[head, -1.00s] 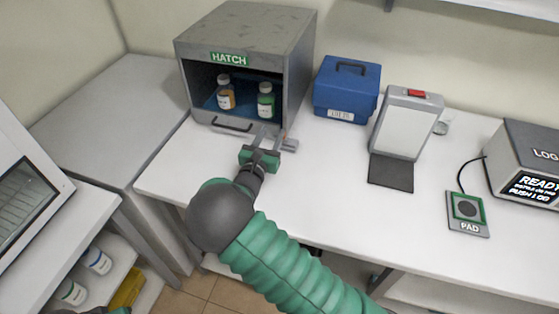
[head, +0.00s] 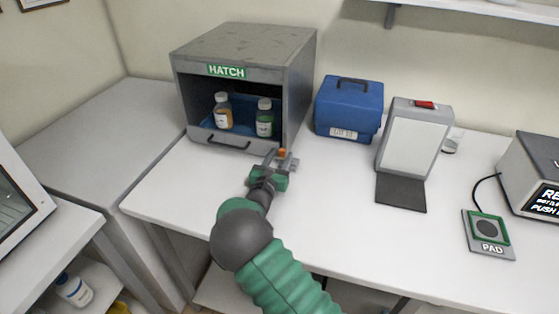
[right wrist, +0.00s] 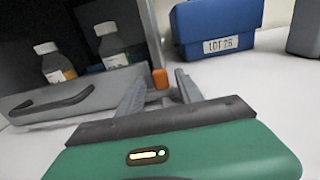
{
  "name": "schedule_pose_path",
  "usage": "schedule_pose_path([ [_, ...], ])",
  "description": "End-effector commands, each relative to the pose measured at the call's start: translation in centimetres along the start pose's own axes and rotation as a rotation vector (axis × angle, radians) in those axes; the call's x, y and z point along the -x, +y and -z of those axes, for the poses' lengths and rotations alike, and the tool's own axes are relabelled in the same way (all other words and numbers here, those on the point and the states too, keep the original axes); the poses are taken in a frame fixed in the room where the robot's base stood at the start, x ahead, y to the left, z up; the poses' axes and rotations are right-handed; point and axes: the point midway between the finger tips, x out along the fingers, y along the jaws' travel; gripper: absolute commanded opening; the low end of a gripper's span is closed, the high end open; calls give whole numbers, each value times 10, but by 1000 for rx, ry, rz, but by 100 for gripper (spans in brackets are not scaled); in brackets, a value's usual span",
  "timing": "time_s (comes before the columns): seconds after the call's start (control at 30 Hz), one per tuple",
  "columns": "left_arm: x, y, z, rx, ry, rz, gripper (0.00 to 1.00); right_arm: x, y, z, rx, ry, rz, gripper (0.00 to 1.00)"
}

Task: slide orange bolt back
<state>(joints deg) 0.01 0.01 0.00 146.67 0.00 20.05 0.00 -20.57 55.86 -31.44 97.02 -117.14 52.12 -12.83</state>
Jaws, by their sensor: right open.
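The orange bolt (head: 282,153) is a small orange knob at the lower right front corner of the grey hatch box (head: 240,45). It also shows in the right wrist view (right wrist: 161,79), between my two fingertips in the picture; I cannot tell whether either finger touches it. My right gripper (head: 275,161) is open, its fingers pointing toward the hatch corner; it also shows in the right wrist view (right wrist: 158,84). The hatch front is open above a low grey panel with a dark handle (head: 227,143). My left gripper is out of view.
Two labelled bottles (head: 223,112) (head: 264,118) stand inside the hatch. A blue case (head: 348,107) stands right of it, then a white-faced stand (head: 409,143) with a dark mat (head: 400,194). The PAD (head: 488,230) lies further right. The table front is clear.

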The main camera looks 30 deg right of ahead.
Motion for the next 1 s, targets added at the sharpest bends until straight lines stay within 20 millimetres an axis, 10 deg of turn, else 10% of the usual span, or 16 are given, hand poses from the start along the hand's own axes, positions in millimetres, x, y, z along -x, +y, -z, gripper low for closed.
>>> schedule_pose_path([
  [0.17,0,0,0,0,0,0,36,0,0,-1,0,0,0,42],
  [0.5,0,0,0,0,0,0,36,0,1,-1,-1,-1,-1,0],
  [1.0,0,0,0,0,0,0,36,0,1,-1,-1,0,-1,0],
])
